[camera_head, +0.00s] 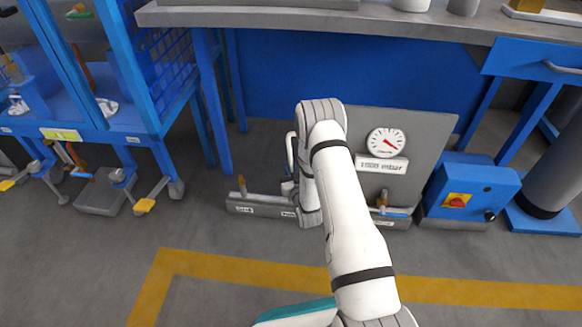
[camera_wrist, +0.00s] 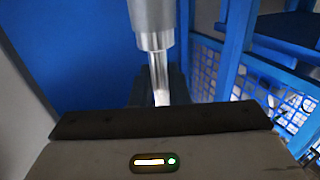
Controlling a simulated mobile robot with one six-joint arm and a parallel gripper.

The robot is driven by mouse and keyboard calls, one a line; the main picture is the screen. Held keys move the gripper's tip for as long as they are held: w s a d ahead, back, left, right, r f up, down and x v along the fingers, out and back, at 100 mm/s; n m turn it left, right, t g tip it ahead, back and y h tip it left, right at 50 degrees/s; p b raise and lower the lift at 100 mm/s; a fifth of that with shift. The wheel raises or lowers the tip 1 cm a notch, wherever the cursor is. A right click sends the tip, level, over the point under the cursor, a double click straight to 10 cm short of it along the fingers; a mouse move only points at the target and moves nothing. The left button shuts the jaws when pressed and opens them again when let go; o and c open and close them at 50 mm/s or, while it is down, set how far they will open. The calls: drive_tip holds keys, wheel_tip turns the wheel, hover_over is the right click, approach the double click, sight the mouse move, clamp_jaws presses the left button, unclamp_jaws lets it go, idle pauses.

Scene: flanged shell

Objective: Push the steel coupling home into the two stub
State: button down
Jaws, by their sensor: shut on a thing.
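The steel coupling (camera_wrist: 153,22) shows in the wrist view as a grey cylinder with a narrower shiny shank (camera_wrist: 158,72) below it. My gripper (camera_wrist: 160,88) is shut on it, with dark fingers on either side of the shank. In the head view my gripper is mostly hidden behind my white arm, low in front of the grey gauge panel (camera_head: 430,135). A low grey base (camera_head: 262,210) with small labels and brass-coloured fittings runs along the floor there. The stub marked two cannot be told apart, and whether the coupling touches a stub is hidden.
A round gauge (camera_head: 386,142) sits above a plate reading 1000 mbar. A blue box (camera_head: 472,188) with a red knob stands at the right. A blue trolley (camera_head: 85,125) stands at the left, and a grey bench top (camera_head: 300,17) overhangs behind.

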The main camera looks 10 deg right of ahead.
drive_tip(key=shift+f, duration=0.15)
drive_tip(key=c, duration=1.3)
unclamp_jaws()
drive_tip(key=shift+s+d+p, duration=0.2)
drive_tip(key=shift+s+p, duration=0.55)
drive_tip(key=shift+s, duration=1.2)
drive_tip(key=shift+s+d+p, duration=0.15)
drive_tip(key=shift+s+p, duration=0.6)
drive_tip(key=shift+s, duration=1.2)
